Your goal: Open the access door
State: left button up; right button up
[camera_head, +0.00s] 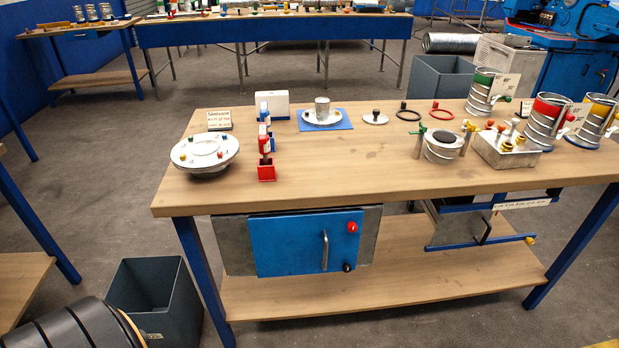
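The access door is a flat blue panel (305,243) on a grey metal duct piece (235,246) mounted below the front edge of the workbench. The panel sits flush and looks closed. It has an upright metal handle (324,251) right of its middle. A red knob (352,227) is at its upper right and a black knob (348,267) at its lower right.
The wooden workbench (290,190) carries a round flange plate, a red bottle holder, a blue mat and several metal duct collars. The floor before the door is clear.

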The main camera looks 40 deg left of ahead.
aim_at(304, 244)
jog(key=u, duration=1.15)
jog(key=i+j+u, duration=0.2)
jog(key=i+j, duration=0.05)
jog(key=i, duration=0.05)
